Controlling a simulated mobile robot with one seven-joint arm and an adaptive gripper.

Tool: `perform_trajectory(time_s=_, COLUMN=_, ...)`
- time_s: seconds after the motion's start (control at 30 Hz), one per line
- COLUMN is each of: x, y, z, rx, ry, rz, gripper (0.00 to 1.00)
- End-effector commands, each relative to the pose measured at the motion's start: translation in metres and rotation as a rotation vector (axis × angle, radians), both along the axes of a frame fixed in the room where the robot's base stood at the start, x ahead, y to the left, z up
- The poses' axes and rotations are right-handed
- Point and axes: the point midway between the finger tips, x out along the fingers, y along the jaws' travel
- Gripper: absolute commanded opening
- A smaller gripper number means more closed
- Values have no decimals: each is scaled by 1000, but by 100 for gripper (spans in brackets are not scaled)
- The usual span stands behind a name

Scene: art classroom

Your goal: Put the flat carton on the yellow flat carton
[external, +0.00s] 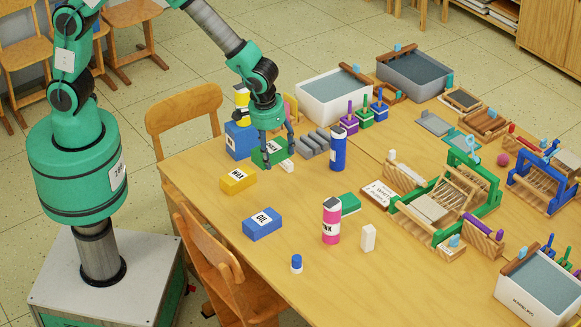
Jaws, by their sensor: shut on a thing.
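My gripper (279,150) points down at the table's far left part, its fingers shut on a green carton (268,154) with a white label. The carton appears tilted, and I cannot tell whether it touches the table. The yellow flat carton (238,182), labelled WAX, lies flat on the table, in front and to the left of my gripper. A blue flat carton (263,224), labelled OIL, lies nearer the front edge, apart from the yellow one. The top of the yellow carton is bare.
A blue box (239,141) stands just left of my gripper, and a white block (287,166) lies close beside it. A blue bottle (338,150) and grey blocks (312,144) stand to the right. A pink bottle (331,222) stands further forward. Chairs (186,112) line the left edge.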

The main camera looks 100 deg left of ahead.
Motion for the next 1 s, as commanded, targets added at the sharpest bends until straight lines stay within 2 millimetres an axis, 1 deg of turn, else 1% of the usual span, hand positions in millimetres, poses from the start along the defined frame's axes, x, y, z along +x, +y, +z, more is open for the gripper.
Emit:
perform_trajectory(time_s=0.03, x=-11, y=6, z=1, rx=0, ry=0, rz=0, gripper=35)
perform_trajectory(time_s=0.27, x=-60, y=27, z=-4, rx=-2, ry=0, rz=-5, gripper=35)
perform_trajectory(time_s=0.5, x=-113, y=45, z=-11, rx=-3, ry=1, rz=-10, gripper=35)
perform_trajectory(time_s=1.0, x=-227, y=70, z=-33, rx=-10, ry=1, rz=-22, gripper=35)
